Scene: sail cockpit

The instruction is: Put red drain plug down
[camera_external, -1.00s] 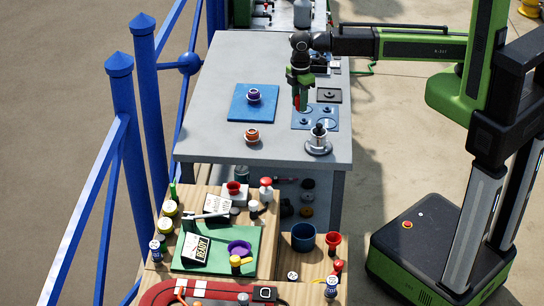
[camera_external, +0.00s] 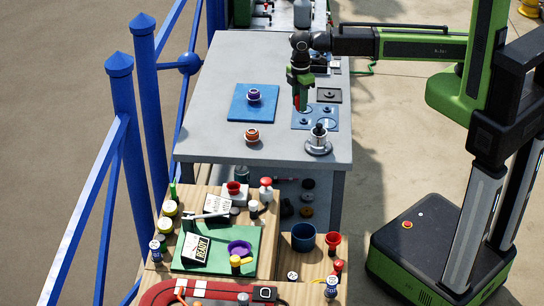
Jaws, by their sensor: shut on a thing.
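My gripper (camera_external: 300,104) points down over the right part of the grey table (camera_external: 208,121). It is shut on the red drain plug (camera_external: 298,101), of which only a small red part shows between the fingers. The gripper hangs over the left edge of a blue mat with ring outlines (camera_external: 326,124). Whether the plug touches the mat or is held just above it, I cannot tell.
A blue square mat (camera_external: 240,112) with a purple-topped piece (camera_external: 254,95) lies to the left. An orange piece (camera_external: 252,135) and a metal flanged fitting (camera_external: 319,146) stand nearer the front. A dark square plate (camera_external: 329,95) lies behind the ringed mat. The table's left front is clear.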

